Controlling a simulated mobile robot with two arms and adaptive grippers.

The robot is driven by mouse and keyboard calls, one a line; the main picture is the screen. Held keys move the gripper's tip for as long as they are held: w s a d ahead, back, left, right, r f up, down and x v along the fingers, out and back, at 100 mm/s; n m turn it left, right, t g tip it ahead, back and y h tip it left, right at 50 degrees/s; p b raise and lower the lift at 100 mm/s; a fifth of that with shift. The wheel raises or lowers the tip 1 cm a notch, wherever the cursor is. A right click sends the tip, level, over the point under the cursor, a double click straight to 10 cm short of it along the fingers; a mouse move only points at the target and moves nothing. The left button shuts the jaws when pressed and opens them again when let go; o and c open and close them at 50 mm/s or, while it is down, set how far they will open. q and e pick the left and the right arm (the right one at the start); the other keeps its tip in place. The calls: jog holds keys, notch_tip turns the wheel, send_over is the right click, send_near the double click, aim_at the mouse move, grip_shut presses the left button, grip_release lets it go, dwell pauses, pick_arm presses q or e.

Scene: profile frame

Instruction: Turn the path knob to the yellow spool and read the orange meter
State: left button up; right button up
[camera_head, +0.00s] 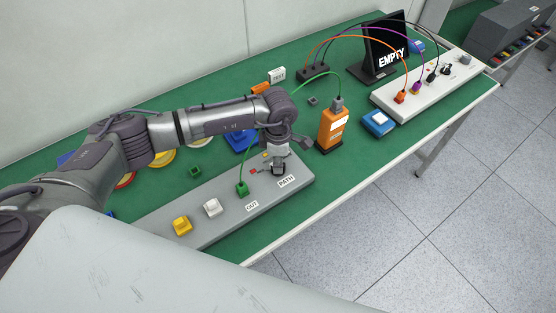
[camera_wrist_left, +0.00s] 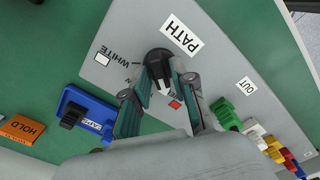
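The black path knob (camera_wrist_left: 158,55) sits on the grey panel (camera_head: 204,225) beside the PATH label. In the wrist view, my left gripper (camera_wrist_left: 163,84) has its fingers on either side of the knob; whether they press on it is unclear. In the head view, the left gripper (camera_head: 278,166) points down at the knob. WHITE and a red mark show near the knob; its pointer is mostly hidden. The orange meter (camera_head: 332,127) stands upright right of the panel; its reading is not legible. A yellow spool (camera_head: 161,158) is partly hidden behind my arm. My right gripper is out of view.
A green plug (camera_head: 242,188) sits at OUT, with white (camera_head: 212,207) and yellow (camera_head: 181,226) plugs beside it. A blue box (camera_head: 378,123) stands right of the meter. A monitor (camera_head: 386,50) reads EMPTY behind a white cabled panel (camera_head: 425,93).

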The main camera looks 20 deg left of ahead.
pick_arm(q)
grip_shut()
jog(key=shift+f+m+b, duration=0.2)
jog(key=shift+m+b, duration=0.4)
jog(key=shift+b, duration=0.45)
jog(key=m+b, duration=0.7)
jog(key=b, duration=0.3)
jog(key=shift+r+m+b, duration=0.2)
jog(key=shift+m+b, duration=1)
jog(key=shift+m, duration=0.1)
